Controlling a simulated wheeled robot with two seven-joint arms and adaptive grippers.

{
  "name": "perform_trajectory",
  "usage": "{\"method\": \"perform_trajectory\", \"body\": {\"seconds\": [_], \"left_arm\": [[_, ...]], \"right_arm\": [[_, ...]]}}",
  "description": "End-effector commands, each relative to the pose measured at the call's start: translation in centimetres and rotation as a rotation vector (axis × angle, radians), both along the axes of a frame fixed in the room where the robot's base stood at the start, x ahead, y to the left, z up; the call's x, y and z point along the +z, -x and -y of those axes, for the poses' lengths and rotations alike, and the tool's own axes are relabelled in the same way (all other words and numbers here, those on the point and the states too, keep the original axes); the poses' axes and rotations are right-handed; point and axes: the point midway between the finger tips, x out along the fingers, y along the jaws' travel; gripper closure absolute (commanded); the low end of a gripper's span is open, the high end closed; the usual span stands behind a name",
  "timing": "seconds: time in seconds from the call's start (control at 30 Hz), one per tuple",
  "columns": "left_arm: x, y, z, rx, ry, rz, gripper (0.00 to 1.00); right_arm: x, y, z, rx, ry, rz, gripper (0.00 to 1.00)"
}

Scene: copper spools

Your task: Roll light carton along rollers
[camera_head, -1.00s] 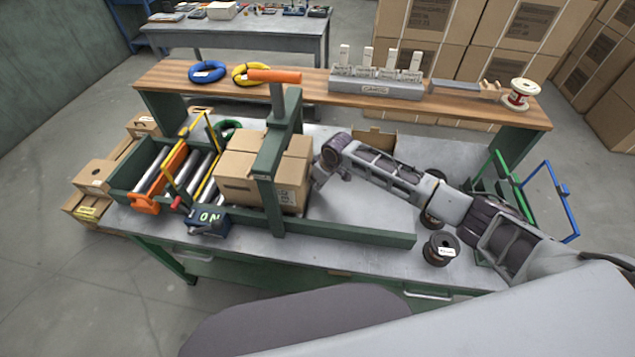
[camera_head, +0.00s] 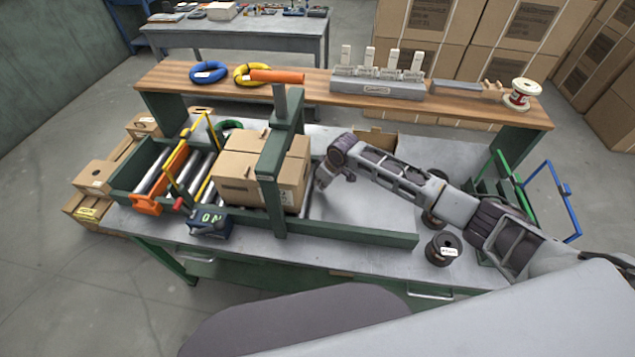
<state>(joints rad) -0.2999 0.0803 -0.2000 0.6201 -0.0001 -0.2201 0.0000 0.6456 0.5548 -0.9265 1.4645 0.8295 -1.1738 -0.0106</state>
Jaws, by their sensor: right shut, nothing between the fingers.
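My right gripper (camera_head: 320,181) is shut and empty, just right of the carton's right side, low near the bench top. I cannot tell whether it touches the carton. My left gripper is out of the picture.
The green frame (camera_head: 272,165) stands over the carton, and its rail (camera_head: 365,234) runs right along the bench. A dark spool (camera_head: 443,249) stands at the right front. A display box (camera_head: 209,222) sits at the front left. A wooden shelf (camera_head: 305,83) crosses the back.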

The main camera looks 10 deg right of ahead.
Motion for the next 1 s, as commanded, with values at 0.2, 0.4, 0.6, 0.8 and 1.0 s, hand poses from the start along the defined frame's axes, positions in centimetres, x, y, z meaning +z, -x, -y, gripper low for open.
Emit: {"method": "perform_trajectory", "body": {"seconds": [0.2, 0.4, 0.6, 0.8, 1.0], "left_arm": [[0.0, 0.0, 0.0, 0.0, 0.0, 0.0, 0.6], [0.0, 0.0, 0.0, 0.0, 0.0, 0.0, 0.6], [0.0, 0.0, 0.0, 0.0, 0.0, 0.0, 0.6], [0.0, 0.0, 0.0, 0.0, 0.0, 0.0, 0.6], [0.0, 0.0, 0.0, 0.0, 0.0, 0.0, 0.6]], "right_arm": [[0.0, 0.1, 0.4, 0.0, 0.001, 0.001, 1.0], [0.0, 0.1, 0.4, 0.0, 0.001, 0.001, 1.0], [0.7, 0.1, 0.5, -0.001, 0.0, 0.001, 1.0], [2.1, 0.2, 0.8, 0.0, 0.0, 0.001, 1.0], [3.5, 0.3, 1.1, -0.002, 0.001, 0.002, 1.0]]}}
